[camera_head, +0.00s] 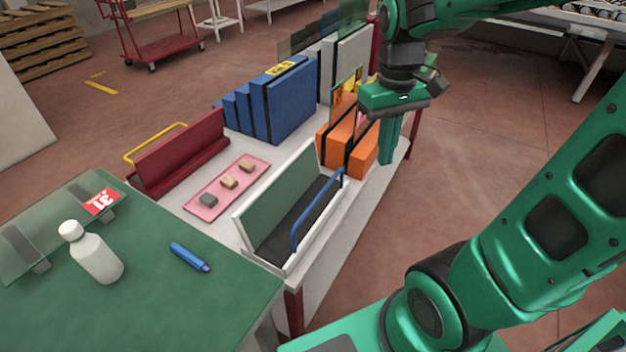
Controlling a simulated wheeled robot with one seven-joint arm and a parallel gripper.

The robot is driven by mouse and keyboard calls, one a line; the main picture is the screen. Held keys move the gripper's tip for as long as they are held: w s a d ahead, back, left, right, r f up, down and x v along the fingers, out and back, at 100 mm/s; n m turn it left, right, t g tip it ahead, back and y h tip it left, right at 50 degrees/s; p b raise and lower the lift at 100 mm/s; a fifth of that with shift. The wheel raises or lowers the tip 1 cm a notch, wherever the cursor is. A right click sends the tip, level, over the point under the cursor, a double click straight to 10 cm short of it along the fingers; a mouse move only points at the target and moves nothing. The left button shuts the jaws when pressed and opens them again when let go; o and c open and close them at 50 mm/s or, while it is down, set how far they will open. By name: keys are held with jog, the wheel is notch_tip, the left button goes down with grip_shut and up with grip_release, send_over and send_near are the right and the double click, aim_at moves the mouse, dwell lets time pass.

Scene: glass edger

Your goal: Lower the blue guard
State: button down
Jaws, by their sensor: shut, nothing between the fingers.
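The blue guard (312,209) is a bent blue bar on the right side of a white-framed unit (262,256) with a green panel (281,198) and a dark trough. The bar stands up from the right edge of the trough, its long part running from near front to back. My green gripper (387,158) points down with its fingers together and empty. In the picture it is right of and above the guard's far end, apart from it, near the orange blocks.
A red unit (182,153) with a yellow bar (155,143) stands to the left. Between them lies a pink tray (221,202) with small blocks. Orange blocks (363,158) and blue slabs (289,100) stand behind. A bottle (95,256) and blue marker (189,257) are on the green table.

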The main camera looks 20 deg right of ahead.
jog(key=w+a+f+n, duration=0.2)
jog(key=w+a+n, duration=0.5)
jog(key=w+a, duration=0.6)
jog(key=shift+w+a+n, duration=0.25)
jog(key=shift+a+n, duration=0.05)
jog(key=shift+a, duration=0.85)
jog(key=shift+f, duration=0.1)
jog(key=s+d+f, duration=0.3)
jog(key=s+f, duration=0.1)
jog(key=f, duration=0.6)
jog(key=shift+f, duration=0.25)
jog(key=shift+d, duration=0.1)
